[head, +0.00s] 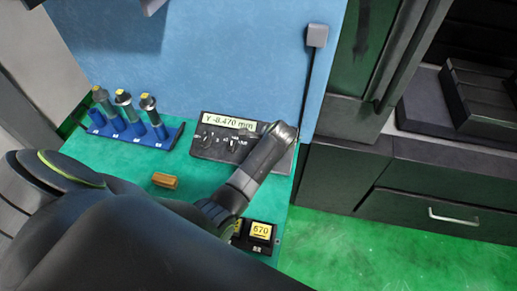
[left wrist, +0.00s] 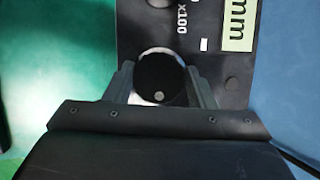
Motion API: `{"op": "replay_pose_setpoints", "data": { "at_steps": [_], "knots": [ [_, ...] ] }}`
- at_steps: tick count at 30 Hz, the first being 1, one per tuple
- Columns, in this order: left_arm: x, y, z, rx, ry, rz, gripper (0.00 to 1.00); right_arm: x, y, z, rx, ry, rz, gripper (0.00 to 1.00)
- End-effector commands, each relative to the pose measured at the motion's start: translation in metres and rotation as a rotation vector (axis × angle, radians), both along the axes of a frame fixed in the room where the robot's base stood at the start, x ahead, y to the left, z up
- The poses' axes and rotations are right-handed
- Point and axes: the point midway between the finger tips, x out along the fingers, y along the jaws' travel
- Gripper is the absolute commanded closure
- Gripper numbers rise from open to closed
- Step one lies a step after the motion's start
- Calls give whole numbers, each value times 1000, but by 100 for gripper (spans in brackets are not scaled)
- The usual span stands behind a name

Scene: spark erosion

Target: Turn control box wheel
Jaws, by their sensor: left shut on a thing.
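The control box (head: 210,150) is a dark panel with a pale display reading "Y -0.470 mm" and small switches on its face. It stands on the green bench top against the blue wall. Its round black wheel (left wrist: 160,70), with a small pale knob, shows in the left wrist view. My left gripper (left wrist: 162,88) has a finger on either side of the wheel and is shut on it. In the head view my left arm covers the box's right end and hides the wheel and fingertips. My right gripper is in neither view.
A blue rack (head: 130,136) with several tool holders stands left of the box. A small brown block (head: 165,181) lies on the bench. A black box labelled 570 (head: 260,232) sits near the bench's right edge. Dark cabinets (head: 420,190) stand at right.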

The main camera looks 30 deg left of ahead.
Motion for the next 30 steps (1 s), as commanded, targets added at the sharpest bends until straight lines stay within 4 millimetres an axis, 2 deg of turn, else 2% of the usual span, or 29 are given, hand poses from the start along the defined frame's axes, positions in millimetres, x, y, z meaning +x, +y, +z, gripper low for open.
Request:
{"op": "replay_pose_setpoints", "data": {
  "at_steps": [6,15,30],
  "knots": [
    [-2,-3,-2,60,20,-170,73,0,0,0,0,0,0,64],
    [-2,-3,-3,124,37,-337,73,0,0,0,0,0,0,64],
    [-3,-3,-4,152,48,-411,73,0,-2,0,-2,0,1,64]
  ]
}}
